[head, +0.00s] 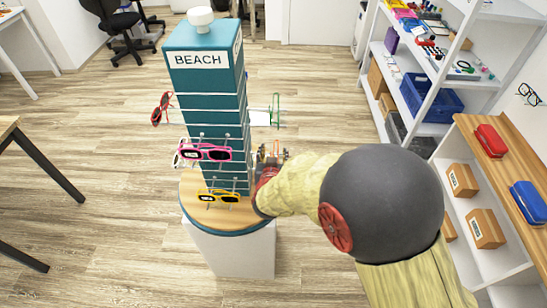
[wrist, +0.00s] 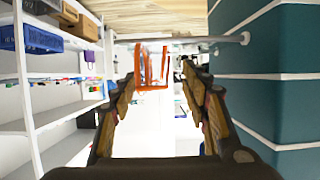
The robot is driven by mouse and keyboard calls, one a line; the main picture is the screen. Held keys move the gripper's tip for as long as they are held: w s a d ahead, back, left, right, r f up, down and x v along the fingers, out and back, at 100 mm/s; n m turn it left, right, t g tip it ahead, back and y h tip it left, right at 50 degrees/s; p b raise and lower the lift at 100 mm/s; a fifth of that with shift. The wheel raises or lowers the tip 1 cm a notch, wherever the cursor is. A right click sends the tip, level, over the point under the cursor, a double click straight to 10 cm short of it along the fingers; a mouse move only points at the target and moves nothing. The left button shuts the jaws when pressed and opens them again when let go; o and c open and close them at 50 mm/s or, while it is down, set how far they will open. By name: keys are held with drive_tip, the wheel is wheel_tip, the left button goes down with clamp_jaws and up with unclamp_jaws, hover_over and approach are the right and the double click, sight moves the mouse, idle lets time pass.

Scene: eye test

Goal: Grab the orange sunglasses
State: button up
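Orange sunglasses (wrist: 151,84) show in the wrist view, between my two fingers in the picture, beside the teal display tower (wrist: 286,103). A metal peg (wrist: 215,40) runs from the tower toward them. My gripper (wrist: 157,76) is open, with a wide gap between the fingers. I cannot tell whether the glasses lie between the fingertips or just beyond them. In the head view my gripper (head: 271,156) is at the right side of the tower (head: 204,72), partly hidden by my arm.
The tower also carries red glasses (head: 161,108), pink glasses (head: 206,153), yellow glasses (head: 219,197) and green glasses (head: 277,110). It stands on a round wooden-topped base (head: 196,207). White shelving (head: 411,60) and a low cabinet (head: 472,141) stand to the right. Open floor (head: 105,125) lies left.

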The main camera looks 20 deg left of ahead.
drive_tip(key=shift+c, duration=1.3)
drive_tip(key=c, duration=0.7)
drive_tip(key=shift+o, duration=0.2)
